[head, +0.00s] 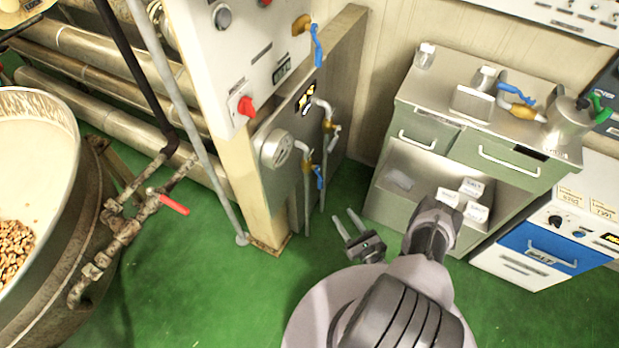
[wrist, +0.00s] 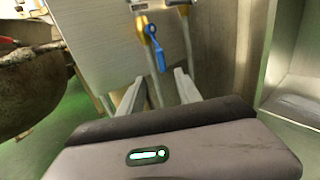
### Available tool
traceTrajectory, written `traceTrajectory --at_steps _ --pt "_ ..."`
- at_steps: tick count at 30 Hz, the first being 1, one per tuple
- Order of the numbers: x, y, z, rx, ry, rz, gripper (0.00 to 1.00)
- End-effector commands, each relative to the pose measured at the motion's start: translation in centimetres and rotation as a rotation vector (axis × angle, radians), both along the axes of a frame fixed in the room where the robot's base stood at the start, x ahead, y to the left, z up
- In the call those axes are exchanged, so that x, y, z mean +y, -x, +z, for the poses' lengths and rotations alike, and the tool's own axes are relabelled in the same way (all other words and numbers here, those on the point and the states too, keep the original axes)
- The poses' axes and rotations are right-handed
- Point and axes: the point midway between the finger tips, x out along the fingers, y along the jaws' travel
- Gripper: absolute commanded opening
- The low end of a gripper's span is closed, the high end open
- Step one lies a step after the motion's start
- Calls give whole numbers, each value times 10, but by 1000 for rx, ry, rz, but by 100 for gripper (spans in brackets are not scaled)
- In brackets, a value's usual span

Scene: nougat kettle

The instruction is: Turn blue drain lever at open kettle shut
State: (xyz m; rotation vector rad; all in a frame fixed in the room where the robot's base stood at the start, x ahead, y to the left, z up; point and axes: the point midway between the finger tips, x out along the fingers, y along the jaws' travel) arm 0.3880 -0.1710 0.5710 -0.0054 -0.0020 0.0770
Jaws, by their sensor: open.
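The open kettle (head: 62,200) stands at the left in the head view, with pale contents and nuts inside. The lever on its outlet pipes (head: 173,204) is red. A blue lever (head: 319,178) hangs on a brass valve low on the panel's side pipe. A blue lever on a brass valve also shows in the wrist view (wrist: 156,50), beyond and between my fingertips. My gripper (head: 343,217) is open and empty, right of the panel's pipes and above the green floor. Its two fingers also show in the wrist view (wrist: 159,77). I see no contact with a lever.
The control panel (head: 275,60) has another blue lever (head: 317,45) high up. A grey post (head: 190,110) stands between kettle and panel. A cabinet (head: 480,140) with white salt blocks stands at the right. Green floor (head: 210,280) is clear between kettle and my arm.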

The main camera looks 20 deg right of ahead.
Motion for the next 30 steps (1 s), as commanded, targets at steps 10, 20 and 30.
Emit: traceTrajectory --at_steps 10,20,30 --pt "9 -79 -7 -1 0 1 41" --pt "14 -156 -6 0 -3 -2 41" --pt "15 -171 -2 2 -5 -4 41"
